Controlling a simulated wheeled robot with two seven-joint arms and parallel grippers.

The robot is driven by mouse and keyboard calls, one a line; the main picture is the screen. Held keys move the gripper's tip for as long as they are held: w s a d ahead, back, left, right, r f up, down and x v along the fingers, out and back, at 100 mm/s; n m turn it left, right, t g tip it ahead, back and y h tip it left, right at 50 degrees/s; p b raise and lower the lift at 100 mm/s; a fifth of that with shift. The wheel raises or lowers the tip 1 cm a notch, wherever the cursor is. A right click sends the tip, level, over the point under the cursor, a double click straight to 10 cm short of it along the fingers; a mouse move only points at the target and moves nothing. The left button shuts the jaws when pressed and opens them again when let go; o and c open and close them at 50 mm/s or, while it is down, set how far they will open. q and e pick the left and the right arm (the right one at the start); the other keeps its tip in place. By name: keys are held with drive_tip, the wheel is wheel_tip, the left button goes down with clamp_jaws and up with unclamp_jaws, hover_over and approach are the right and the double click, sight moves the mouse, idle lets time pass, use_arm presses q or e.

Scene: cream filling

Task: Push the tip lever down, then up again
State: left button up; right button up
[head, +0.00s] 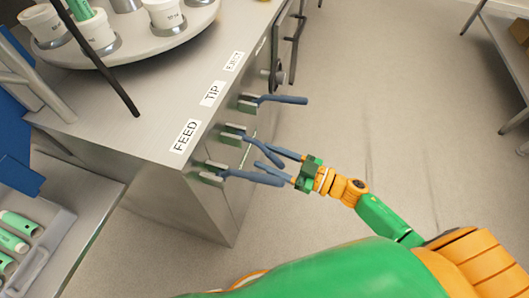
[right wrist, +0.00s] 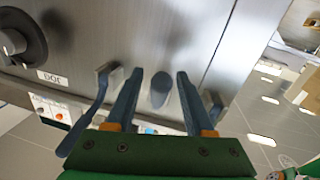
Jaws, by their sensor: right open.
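Three blue-handled levers stick out from the side of the steel machine, beside the labels FEED, TIP and EJECT. The tip lever (head: 265,153) is the middle one, and its handle slopes lower than its neighbours. My right gripper (head: 262,157) is open, with its fingers reaching in around the tip lever's handle. In the right wrist view the tip lever (right wrist: 160,89) shows nearly end-on between the two spread fingers (right wrist: 157,97), with a visible gap on each side. My left gripper is not in view.
The feed lever (head: 250,177) and eject lever (head: 283,99) stand close on either side of the tip lever. A round turntable (head: 140,48) with cups sits on the machine top. A tray (head: 40,262) with green-and-white items is at lower left.

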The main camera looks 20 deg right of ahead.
drive_tip(key=shift+x, duration=0.9)
clamp_jaws()
idle(0.7)
